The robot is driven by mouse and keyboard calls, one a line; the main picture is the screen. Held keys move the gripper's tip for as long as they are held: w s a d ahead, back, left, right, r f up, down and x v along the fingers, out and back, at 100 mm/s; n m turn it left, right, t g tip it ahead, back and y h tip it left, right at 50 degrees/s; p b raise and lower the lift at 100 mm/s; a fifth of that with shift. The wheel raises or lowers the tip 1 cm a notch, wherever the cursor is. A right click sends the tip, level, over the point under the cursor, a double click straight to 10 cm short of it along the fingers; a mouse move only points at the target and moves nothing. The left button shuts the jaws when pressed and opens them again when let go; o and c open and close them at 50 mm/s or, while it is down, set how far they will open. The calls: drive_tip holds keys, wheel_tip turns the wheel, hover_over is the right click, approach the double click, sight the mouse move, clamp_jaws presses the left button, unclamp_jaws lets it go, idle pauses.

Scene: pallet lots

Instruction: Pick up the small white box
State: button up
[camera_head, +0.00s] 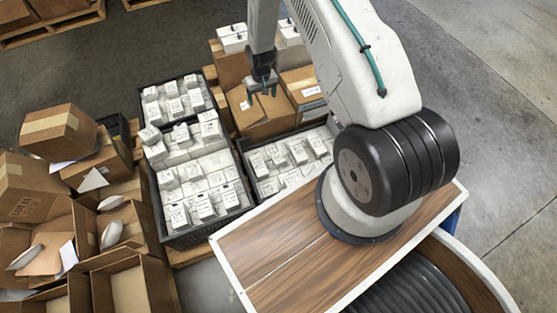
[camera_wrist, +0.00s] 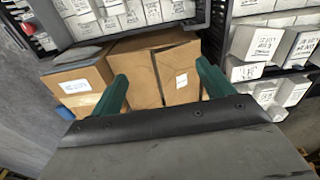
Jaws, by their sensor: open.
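Several small white boxes with black writing fill dark crates. One group of white boxes (camera_head: 205,183) is piled in the large front crate (camera_head: 168,222). Others sit in the crate behind and in the crate at right (camera_head: 247,165). In the wrist view, white boxes (camera_wrist: 268,44) show at upper right and along the top. Which one the task means I cannot tell. My gripper (camera_head: 263,91) hangs above the brown cartons behind the crates. In the wrist view its green fingers (camera_wrist: 158,88) are apart, with nothing between them.
Brown cartons (camera_head: 255,118) stand below my gripper, and they also show in the wrist view (camera_wrist: 150,62). Open cardboard boxes (camera_head: 128,285) and stacked cartons (camera_head: 58,132) crowd the left. Grey floor at right is clear.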

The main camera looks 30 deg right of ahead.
drive_tip(key=s+f, duration=0.4)
drive_tip(key=f, duration=0.8)
hover_over(279, 158)
drive_tip(key=shift+m, duration=0.3)
wheel_tip(279, 158, down, 15)
drive_tip(key=shift+s+f, duration=0.15)
drive_tip(key=shift+f, duration=0.05)
drive_tip(key=f, duration=0.7)
drive_tip(key=shift+w+f, duration=0.1)
drive_tip(key=shift+w, duration=0.2)
drive_tip(key=c, duration=1.1)
